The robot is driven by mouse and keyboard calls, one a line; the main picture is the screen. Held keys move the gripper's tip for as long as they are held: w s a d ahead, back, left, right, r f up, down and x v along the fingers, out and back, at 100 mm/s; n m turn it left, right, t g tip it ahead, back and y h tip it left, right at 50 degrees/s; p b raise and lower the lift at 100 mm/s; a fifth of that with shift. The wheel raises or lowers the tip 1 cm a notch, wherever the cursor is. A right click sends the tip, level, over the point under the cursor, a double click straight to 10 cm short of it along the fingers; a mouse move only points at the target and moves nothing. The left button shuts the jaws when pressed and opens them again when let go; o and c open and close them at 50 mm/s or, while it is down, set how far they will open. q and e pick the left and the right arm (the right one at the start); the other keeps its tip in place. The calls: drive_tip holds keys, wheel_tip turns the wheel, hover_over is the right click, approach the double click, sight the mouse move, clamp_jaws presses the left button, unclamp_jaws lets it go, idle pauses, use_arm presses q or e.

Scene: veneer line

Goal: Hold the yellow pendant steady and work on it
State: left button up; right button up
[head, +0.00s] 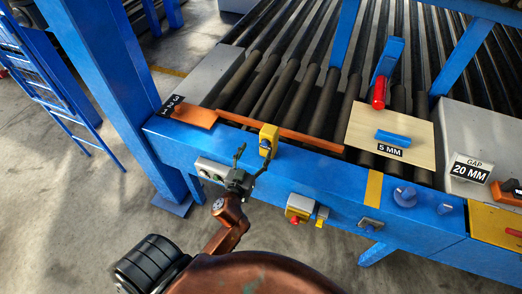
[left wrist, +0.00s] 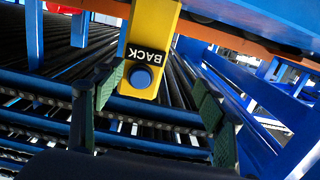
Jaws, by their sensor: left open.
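The yellow pendant (head: 268,134) hangs at the blue front beam of the roller line in the head view. In the left wrist view the pendant (left wrist: 149,42) shows a blue round button (left wrist: 141,77) and a black label reading BACK. My left gripper (head: 253,161) is open, just in front of the pendant's lower end. In the left wrist view its two green-padded fingers (left wrist: 156,90) stand apart, left and right of the pendant's lower end, with gaps on both sides. My right gripper is not in view.
The blue beam (head: 340,194) carries a grey button box (head: 211,170) and a yellow box with a red button (head: 299,207). A veneer sheet (head: 415,127) lies on the rollers with a blue block and a red-handled tool. A blue post (head: 100,60) stands left.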

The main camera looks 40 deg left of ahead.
sight(269, 136)
use_arm(q)
drive_tip(key=shift+w+d+r+m+t+h, duration=0.3)
drive_tip(key=shift+w+d+r+t+h, duration=0.2)
drive_tip(key=shift+w+d+r, duration=0.3)
drive_tip(key=w, duration=0.2)
drive_tip(key=w+a, duration=0.1)
drive_tip(key=w, duration=0.4)
drive_tip(key=shift+w+a, duration=0.15)
drive_tip(key=shift+c, duration=0.7)
drive_tip(key=c, duration=1.4)
drive_tip(key=shift+o, duration=0.2)
